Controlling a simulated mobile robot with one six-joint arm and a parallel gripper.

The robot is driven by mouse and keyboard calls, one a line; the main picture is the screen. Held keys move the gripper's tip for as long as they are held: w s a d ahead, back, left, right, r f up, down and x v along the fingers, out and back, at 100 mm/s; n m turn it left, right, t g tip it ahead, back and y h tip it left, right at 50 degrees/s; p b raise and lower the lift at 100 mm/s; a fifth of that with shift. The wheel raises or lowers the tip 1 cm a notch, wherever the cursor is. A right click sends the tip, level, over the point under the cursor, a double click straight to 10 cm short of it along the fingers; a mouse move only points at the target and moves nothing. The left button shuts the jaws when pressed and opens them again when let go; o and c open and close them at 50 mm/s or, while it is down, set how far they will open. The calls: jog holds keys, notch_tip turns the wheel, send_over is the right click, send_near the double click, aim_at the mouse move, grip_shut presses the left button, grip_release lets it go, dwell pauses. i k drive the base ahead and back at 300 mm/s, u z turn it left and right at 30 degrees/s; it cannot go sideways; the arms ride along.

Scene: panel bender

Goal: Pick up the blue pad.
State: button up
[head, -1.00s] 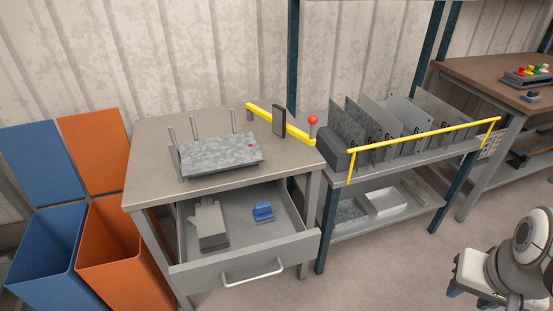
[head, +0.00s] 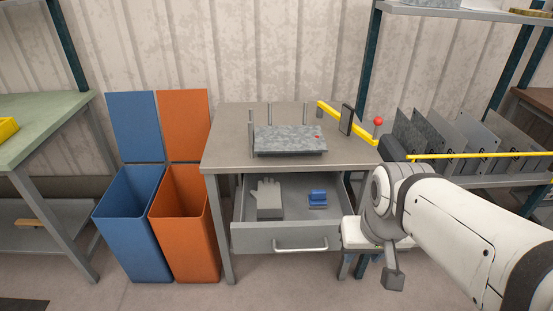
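The blue pad (head: 317,199) is a small block with a raised ridge. It lies in the right part of the open drawer (head: 275,240) under the grey table. Part of my arm shows at the right of the head view, in front of the table's right side. The end of my arm (head: 376,236) is right of the pad and apart from it. The fingers are small and partly hidden there, so I cannot tell whether they are open or shut.
Grey gloves (head: 268,198) lie left of the pad in the drawer. A metal plate (head: 288,139) on posts stands on the table (head: 226,150). Blue (head: 130,225) and orange (head: 188,230) bins stand left. A yellow rail (head: 490,156) fronts the plate rack at right.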

aim_at(317, 199)
jog(key=u, duration=0.05)
jog(key=i, duration=1)
jog(key=u, duration=0.1)
